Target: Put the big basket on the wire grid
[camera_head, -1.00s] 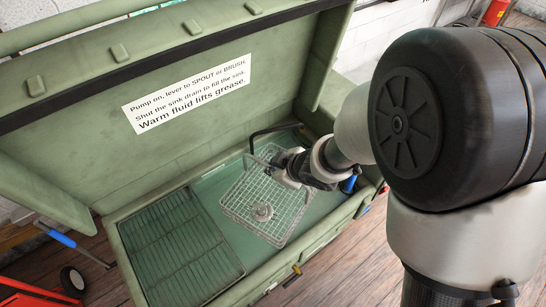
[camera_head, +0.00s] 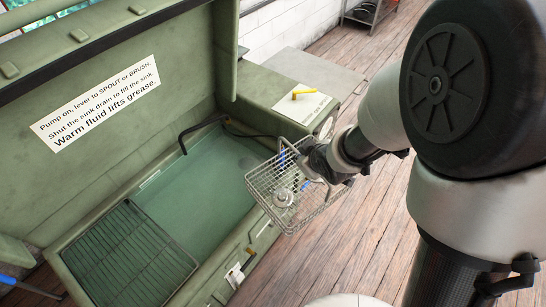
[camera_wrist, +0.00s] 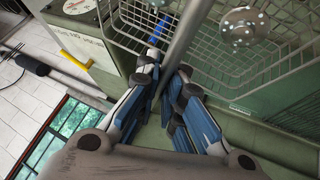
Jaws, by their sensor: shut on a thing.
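The big basket (camera_head: 262,183) is a wire mesh basket with a round metal part (camera_head: 284,197) inside it. It hangs from my gripper (camera_head: 318,160), in the air over the front right edge of the green wash sink. In the wrist view, my gripper (camera_wrist: 170,85) is shut on a grey bar of the basket (camera_wrist: 265,75), which looks like its handle. The wire grid (camera_head: 125,262) lies flat at the left side of the sink, apart from the basket, and looks empty.
The sink (camera_head: 190,190) holds greenish fluid, with a black bent spout (camera_head: 190,133) at its back. The open lid with a label (camera_head: 95,105) stands behind. A control box with a yellow lever (camera_head: 303,92) is at the right. Wood floor lies in front.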

